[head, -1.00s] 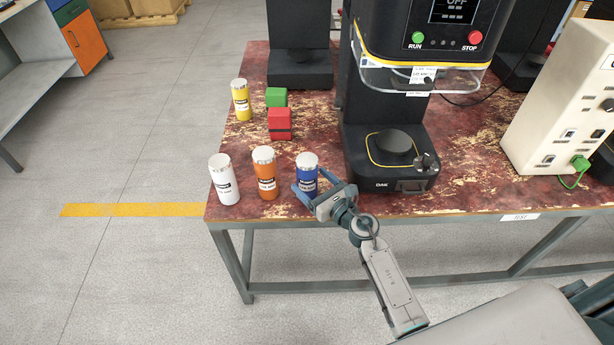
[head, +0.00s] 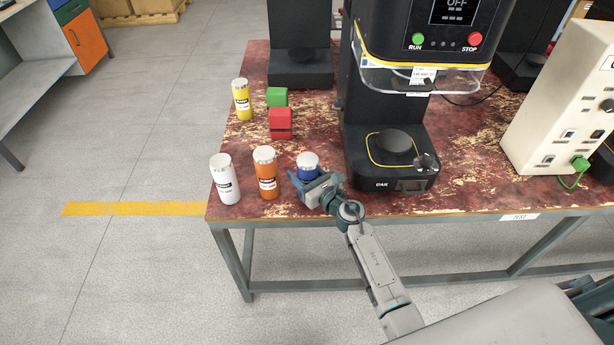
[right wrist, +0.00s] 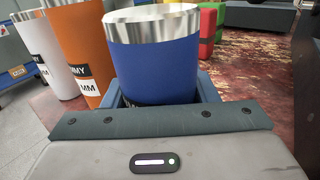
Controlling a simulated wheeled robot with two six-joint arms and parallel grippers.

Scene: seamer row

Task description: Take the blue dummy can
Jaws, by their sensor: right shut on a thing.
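The blue dummy can (head: 308,171) stands upright near the front edge of the table, its silver top showing above my right gripper (head: 312,184). My right gripper is shut on the can, and its body hides the can's lower part in the head view. In the right wrist view the blue can (right wrist: 153,62) fills the middle, between the fingers of the gripper (right wrist: 160,92). I cannot tell whether the can is lifted off the table. My left gripper is not in view.
An orange can (head: 266,174) stands close left of the blue can, with a white can (head: 224,180) beyond it. A yellow can (head: 241,100), a green block (head: 277,97) and a red block (head: 280,121) are farther back. The seamer (head: 388,190) stands to the right on the worn red table (head: 460,190).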

